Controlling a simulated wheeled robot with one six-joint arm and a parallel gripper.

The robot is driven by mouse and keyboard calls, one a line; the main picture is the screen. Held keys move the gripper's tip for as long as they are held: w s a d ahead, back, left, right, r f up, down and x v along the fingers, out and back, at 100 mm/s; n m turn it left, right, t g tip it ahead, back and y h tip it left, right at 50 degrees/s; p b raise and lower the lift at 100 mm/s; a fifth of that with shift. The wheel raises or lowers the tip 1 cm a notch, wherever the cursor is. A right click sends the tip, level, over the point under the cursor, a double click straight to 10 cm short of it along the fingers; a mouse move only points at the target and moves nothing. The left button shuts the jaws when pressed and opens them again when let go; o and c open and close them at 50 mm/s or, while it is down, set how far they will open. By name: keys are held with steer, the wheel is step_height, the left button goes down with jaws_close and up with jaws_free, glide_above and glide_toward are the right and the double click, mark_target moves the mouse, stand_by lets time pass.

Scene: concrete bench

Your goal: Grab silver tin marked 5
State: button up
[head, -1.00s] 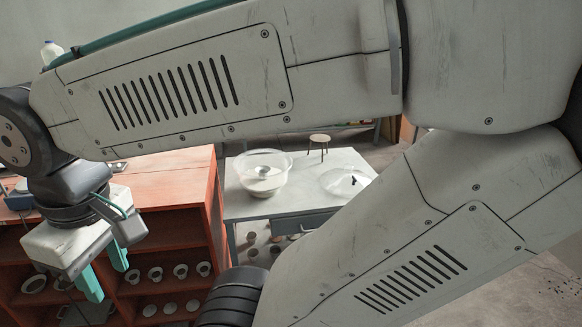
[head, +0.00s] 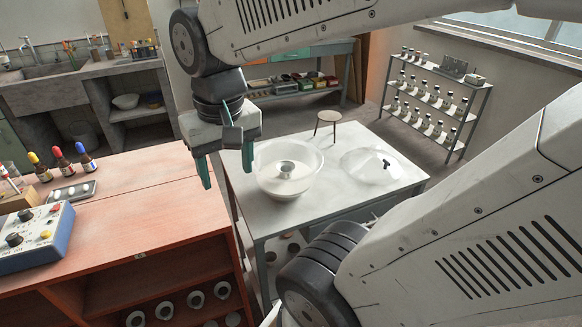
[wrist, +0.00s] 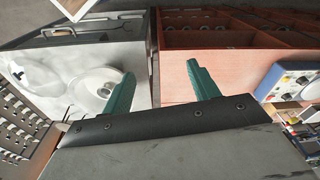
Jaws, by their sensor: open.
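I cannot make out a silver tin marked 5 in either current view. My gripper (head: 227,168) is open and empty in the head view, its two teal fingers pointing down over the gap between the red-orange cabinet and the white table. It also shows in the wrist view (wrist: 160,78), with nothing between its fingers. A concrete bench (head: 85,75) with a sink and small bottles stands at the back left; no mark on anything there is readable.
The white table (head: 345,205) holds a clear round vessel (head: 288,185) and a clear lid (head: 365,165). The red-orange cabinet (head: 150,215) carries a blue control box (head: 40,240), dropper bottles (head: 85,157) and a metal tray (head: 72,193). A bottle rack (head: 435,100) and stool (head: 327,117) stand behind.

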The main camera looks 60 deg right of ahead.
steer(key=w+d+f+m, duration=0.3)
steer(key=w+d+m, duration=0.2)
steer(key=d, duration=0.3)
steer(key=m+g, duration=0.1)
steer(key=m, duration=1)
glide_above(285, 167)
steer(key=a, duration=0.1)
step_height(285, 167, down, 10)
steer(key=f, duration=0.4)
steer(key=s+f, duration=0.1)
steer(key=f, duration=0.1)
steer(key=shift+f, duration=0.75)
steer(key=c, duration=0.7)
